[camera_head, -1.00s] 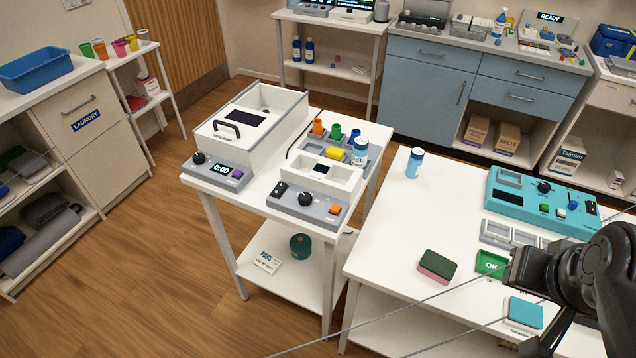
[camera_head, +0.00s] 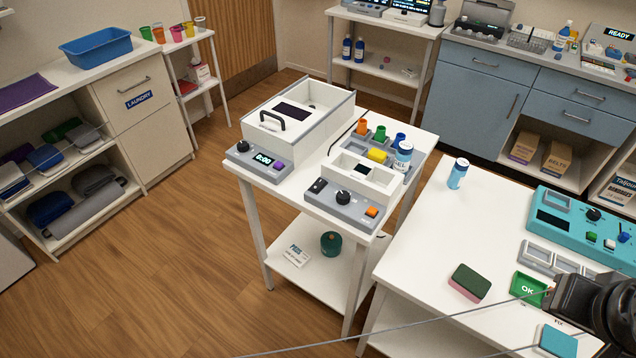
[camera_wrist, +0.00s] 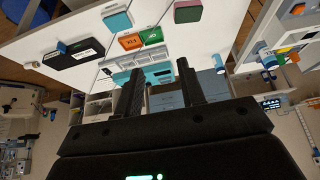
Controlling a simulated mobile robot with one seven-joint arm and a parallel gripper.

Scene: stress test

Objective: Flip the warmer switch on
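Two grey-and-white bench units stand on a small white table in the head view; I cannot read which is labelled the warmer. The switch's position is too small to tell. The larger unit (camera_head: 262,162) has a handled lid, a knob, a display reading 0:00 and a purple button. My gripper (camera_wrist: 160,68) is open and empty in the wrist view, above the right-hand table, well away from both units.
The right-hand white table (camera_head: 420,245) holds a blue bottle (camera_head: 458,173), a green-and-pink sponge (camera_head: 470,282), a green OK tray (camera_head: 529,289) and a teal device (camera_head: 590,225). Wood floor is open at left.

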